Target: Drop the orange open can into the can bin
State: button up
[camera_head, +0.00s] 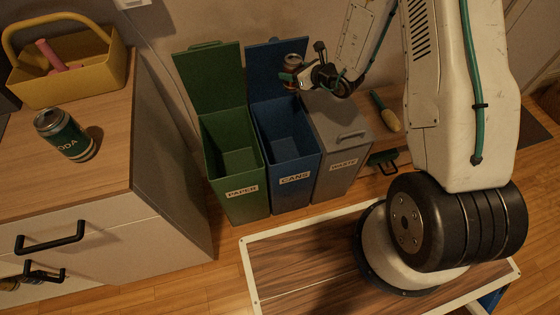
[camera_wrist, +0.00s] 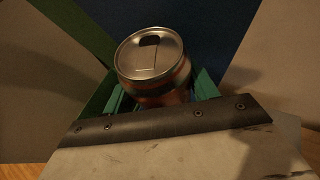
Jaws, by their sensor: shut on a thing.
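The orange open can (camera_wrist: 154,62) is held in my gripper (camera_wrist: 160,92), with its silver top and dark opening facing the wrist camera. In the head view the can (camera_head: 293,66) is small, in my gripper (camera_head: 292,80), in front of the raised blue lid of the can bin. The can bin (camera_head: 295,179) is blue, labelled CANS, with its lid up and its inside looking empty. My gripper is above the rear part of this bin, near its right side. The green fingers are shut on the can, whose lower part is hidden.
The green paper bin (camera_head: 242,192) stands open to the left. The grey waste bin (camera_head: 343,165) on the right is closed. A green soda can (camera_head: 65,135) and a yellow basket (camera_head: 70,82) are on the cabinet at left. A green-handled brush (camera_head: 385,112) is behind.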

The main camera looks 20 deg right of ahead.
jog(key=s+a+f+n+g+y, duration=0.1)
jog(key=f, duration=1)
jog(key=s+a+f+n+y, duration=0.1)
jog(key=s+f, duration=0.1)
jog(key=f, duration=0.9)
jog(key=shift+s+n+g+y, duration=0.25)
jog(key=shift+n+g+y, duration=0.15)
jog(key=shift+f, duration=0.1)
jog(key=o, duration=1)
jog(key=v, duration=0.7)
jog(key=shift+s+d, duration=0.2)
jog(key=shift+s, duration=0.1)
